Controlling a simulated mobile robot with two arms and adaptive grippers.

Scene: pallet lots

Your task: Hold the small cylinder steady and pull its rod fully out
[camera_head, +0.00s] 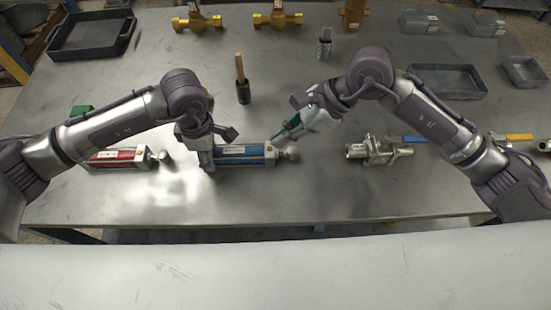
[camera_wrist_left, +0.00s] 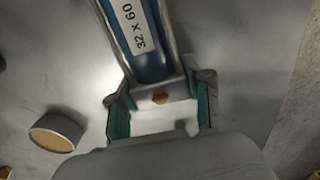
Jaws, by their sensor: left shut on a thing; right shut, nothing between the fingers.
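A blue cylinder (camera_head: 240,154) lies on the table, with its rod end (camera_head: 287,151) pointing right. The left wrist view shows the blue cylinder (camera_wrist_left: 148,45) with a "32 x 60" label. My left gripper (camera_head: 206,160) is shut on the end cap at the cylinder's left end; its teal fingers (camera_wrist_left: 160,98) sit on either side of the cap. My right gripper (camera_head: 278,136) is shut and empty, just above and behind the rod end. I cannot tell whether it touches the cylinder. A red cylinder (camera_head: 112,155) lies further left, partly behind my left arm.
A steel valve with a blue lever (camera_head: 380,150) lies to the right, and one with a yellow lever (camera_head: 519,137) beyond it. Brass valves (camera_head: 197,22) and dark trays (camera_head: 92,37) are further back. The table's front is clear.

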